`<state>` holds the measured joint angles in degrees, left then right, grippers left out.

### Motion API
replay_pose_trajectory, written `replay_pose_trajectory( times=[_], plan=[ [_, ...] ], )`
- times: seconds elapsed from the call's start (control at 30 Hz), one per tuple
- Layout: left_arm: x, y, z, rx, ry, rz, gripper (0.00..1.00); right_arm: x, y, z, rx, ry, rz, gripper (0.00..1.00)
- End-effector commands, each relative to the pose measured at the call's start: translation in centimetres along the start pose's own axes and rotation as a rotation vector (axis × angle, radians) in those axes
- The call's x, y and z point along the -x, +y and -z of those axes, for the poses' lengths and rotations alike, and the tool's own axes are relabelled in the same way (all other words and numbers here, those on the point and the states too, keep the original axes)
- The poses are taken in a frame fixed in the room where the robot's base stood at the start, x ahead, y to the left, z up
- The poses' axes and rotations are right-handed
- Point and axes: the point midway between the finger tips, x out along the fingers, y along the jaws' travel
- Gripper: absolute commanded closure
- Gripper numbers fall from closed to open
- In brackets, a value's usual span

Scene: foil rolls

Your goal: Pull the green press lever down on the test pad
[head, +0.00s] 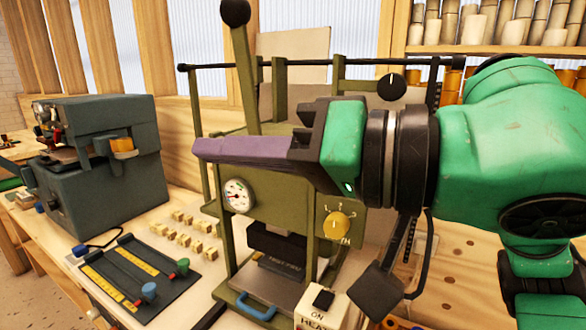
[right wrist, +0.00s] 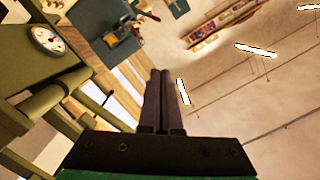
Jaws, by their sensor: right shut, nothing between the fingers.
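The dark test pad (head: 285,267) lies low inside the press, partly hidden by the frame. My right gripper (head: 200,150) reaches in from the right, shut and empty. Its fingers pass in front of the press, below the knob and above the gauge, hiding the lever's lower end. In the right wrist view the shut fingers (right wrist: 160,75) point away from the press frame (right wrist: 45,90). My left gripper is out of view.
A pressure gauge (head: 238,195) and yellow dial (head: 337,225) are on the press front. A blue handle (head: 257,306) and heater switch box (head: 325,307) sit low in front. A slider panel (head: 120,270), small blocks (head: 180,238) and a grey machine (head: 105,155) are left.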

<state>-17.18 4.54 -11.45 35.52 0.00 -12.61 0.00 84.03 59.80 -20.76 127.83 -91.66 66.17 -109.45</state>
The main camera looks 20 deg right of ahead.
Motion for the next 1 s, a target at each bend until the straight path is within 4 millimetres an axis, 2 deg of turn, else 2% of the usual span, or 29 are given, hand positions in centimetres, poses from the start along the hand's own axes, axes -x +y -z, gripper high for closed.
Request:
replay_pose_trajectory(
  times=[0.03,0.2,0.33,1.0],
  plan=[
    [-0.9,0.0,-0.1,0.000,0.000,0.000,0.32,1.2,0.4,-0.3,0.002,0.006,-0.003,1.00],
    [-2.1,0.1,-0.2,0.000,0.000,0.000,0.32,4.9,0.3,0.0,-0.001,0.008,0.000,1.00],
    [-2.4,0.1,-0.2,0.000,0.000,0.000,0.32,6.4,0.2,0.1,0.001,0.007,0.001,1.00],
    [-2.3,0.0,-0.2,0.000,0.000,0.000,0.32,6.8,0.0,0.3,0.000,0.008,0.003,1.00]
  ],
)
